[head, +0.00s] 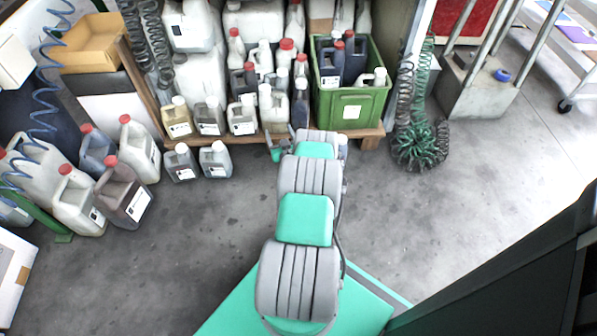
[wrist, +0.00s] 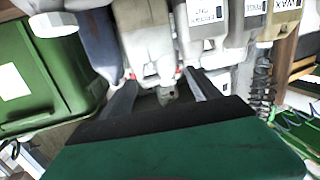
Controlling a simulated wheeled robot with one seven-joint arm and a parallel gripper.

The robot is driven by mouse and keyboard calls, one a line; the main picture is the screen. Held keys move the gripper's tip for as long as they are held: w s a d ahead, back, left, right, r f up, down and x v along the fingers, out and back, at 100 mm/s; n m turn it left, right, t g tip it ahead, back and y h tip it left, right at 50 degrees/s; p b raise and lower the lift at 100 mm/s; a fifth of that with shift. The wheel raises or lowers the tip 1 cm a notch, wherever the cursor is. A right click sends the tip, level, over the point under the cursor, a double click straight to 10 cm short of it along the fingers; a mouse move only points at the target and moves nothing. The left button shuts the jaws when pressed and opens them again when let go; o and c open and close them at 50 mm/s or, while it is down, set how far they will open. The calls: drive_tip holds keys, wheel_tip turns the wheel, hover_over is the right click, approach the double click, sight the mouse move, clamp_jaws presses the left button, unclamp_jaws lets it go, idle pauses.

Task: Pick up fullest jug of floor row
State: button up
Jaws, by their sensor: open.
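In the head view two small grey jugs with white caps, (head: 181,163) and (head: 216,160), stand on the floor before the low shelf. A group of larger jugs stands on the floor at left, including a dark brown one (head: 120,193) and a whitish one (head: 78,203), with red caps. Fill levels are hard to read. My gripper is mostly hidden behind my arm in the head view. In the wrist view my gripper (wrist: 162,96) is open, its dark fingers pointing towards a whitish jug (wrist: 148,38); whether they touch it is unclear.
The low shelf (head: 360,143) holds several jugs and a green crate (head: 351,106), also at left in the wrist view (wrist: 45,70). A coiled green hose (head: 420,147) hangs right of it. The grey floor (head: 190,230) is open in front.

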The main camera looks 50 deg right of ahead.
drive_tip(key=s+d+f+m+g+h+b, duration=0.3)
drive_tip(key=s+f+h, duration=0.1)
drive_tip(key=s+f, duration=0.65)
drive_tip(key=b+x, duration=0.2)
drive_tip(key=x, duration=0.1)
drive_tip(key=b+x, duration=0.2)
drive_tip(key=x, duration=0.1)
drive_tip(key=shift+d+r, duration=0.2)
drive_tip(key=shift+r, duration=0.05)
drive_tip(key=shift+w+d+r+m, duration=0.1)
drive_tip(key=shift+d+r+m, duration=0.05)
drive_tip(key=shift+m, duration=0.15)
clamp_jaws()
drive_tip(key=shift+w+r, duration=0.1)
drive_tip(key=shift+r, duration=0.1)
